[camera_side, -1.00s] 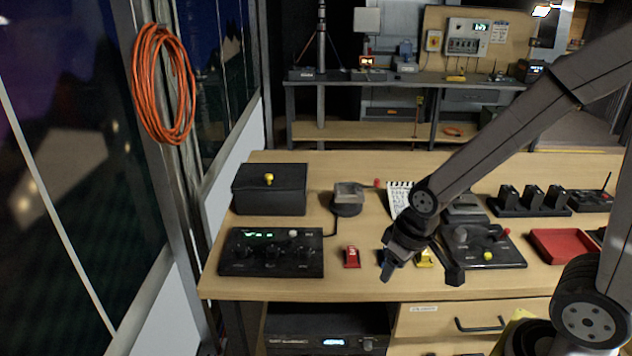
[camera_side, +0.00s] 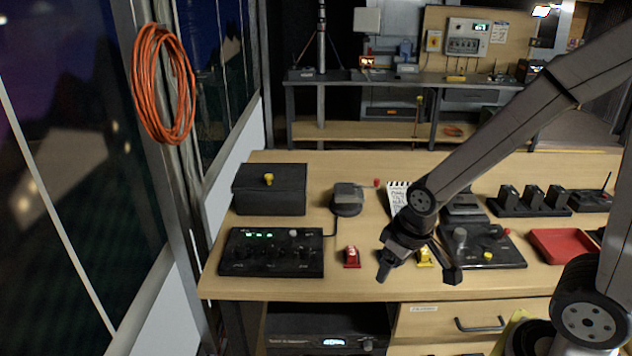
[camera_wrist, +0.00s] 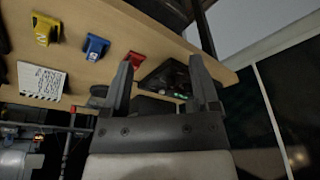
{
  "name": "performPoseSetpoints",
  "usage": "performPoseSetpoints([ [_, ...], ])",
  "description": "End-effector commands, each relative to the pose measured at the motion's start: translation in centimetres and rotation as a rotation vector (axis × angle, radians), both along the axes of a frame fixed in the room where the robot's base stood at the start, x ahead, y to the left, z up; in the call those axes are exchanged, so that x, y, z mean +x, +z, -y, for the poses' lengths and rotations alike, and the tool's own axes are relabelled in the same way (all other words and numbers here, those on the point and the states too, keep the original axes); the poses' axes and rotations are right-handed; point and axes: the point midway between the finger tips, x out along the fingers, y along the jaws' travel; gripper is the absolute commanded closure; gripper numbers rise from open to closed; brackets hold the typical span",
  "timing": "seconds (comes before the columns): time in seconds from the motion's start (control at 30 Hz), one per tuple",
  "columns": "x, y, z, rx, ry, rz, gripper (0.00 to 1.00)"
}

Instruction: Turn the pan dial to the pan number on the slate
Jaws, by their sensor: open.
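A black control box (camera_side: 272,252) with a lit green display (camera_side: 260,235) and several knobs sits at the table's left front. Which knob is the pan dial I cannot tell. In the wrist view the box (camera_wrist: 165,82) shows beyond and between my fingertips. The slate (camera_side: 398,193) stands behind my gripper and also shows in the wrist view (camera_wrist: 42,80); its writing is too small to read. My gripper (camera_side: 418,268) is open and empty above the table's front, right of the box and clear of it.
A red clamp-like piece (camera_side: 351,257) and a yellow one (camera_side: 424,257) sit near the front edge; a blue one (camera_wrist: 96,47) shows in the wrist view. A black case (camera_side: 270,190) stands behind the box. A red tray (camera_side: 560,246) lies right.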

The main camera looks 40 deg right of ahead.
Motion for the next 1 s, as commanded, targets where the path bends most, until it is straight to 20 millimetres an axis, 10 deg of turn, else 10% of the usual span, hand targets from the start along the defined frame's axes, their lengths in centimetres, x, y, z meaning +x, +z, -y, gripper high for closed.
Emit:
performPoseSetpoints([
  [0.27,4.6,0.4,-0.8,-0.002,-0.008,0.014,0.23],
  [1.0,24.7,-0.8,-7.7,-0.011,-0.082,0.104,0.23],
])
